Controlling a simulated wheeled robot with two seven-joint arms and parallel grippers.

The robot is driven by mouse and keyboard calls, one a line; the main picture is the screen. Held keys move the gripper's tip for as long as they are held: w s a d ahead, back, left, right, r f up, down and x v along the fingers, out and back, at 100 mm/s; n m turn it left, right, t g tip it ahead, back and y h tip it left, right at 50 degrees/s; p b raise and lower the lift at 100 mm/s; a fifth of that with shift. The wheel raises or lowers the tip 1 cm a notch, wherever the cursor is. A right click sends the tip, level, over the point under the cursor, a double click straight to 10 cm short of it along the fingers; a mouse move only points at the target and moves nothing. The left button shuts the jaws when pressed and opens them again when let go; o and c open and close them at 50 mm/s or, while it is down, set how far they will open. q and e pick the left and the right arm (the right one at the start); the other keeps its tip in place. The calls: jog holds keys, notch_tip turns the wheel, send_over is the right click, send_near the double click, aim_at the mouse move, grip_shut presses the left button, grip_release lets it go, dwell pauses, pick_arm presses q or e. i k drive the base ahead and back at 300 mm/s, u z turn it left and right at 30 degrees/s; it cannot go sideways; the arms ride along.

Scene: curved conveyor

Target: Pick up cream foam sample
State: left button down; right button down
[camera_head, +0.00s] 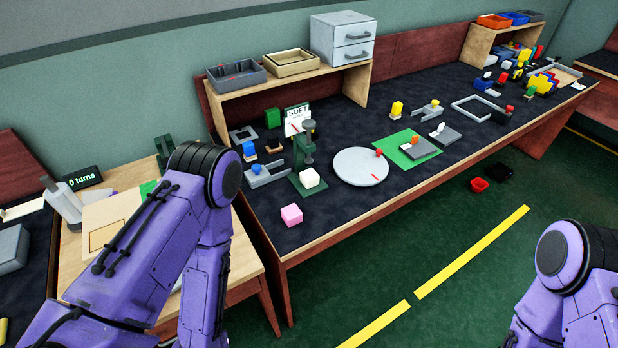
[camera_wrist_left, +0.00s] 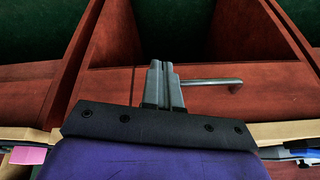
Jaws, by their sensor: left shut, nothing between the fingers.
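A cream foam cube (camera_head: 309,178) sits on the green base of a small press (camera_head: 306,150) on the dark table. A pink cube (camera_head: 291,215) lies on the mat nearer the table's front edge; a pink block (camera_wrist_left: 28,155) also shows at the lower left of the left wrist view. My left gripper (camera_wrist_left: 163,85) is shut and empty, in front of a red-brown wooden panel with a metal handle (camera_wrist_left: 212,82). In the head view its fingers are hidden, and only my left arm shows. My right arm shows at the lower right, its gripper out of frame.
A round grey turntable (camera_head: 360,168) and a green mat (camera_head: 395,142) lie right of the press. A wooden shelf (camera_head: 300,75) with trays and a drawer box stands behind. A "0 turns" display (camera_head: 83,178) stands at left. The green floor in front is largely clear.

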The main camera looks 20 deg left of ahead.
aim_at(310, 179)
jog(key=u, duration=0.05)
jog(key=k, duration=1.1)
jog(key=z, duration=0.85)
jog(key=i, duration=1.6)
jog(key=u, duration=0.9)
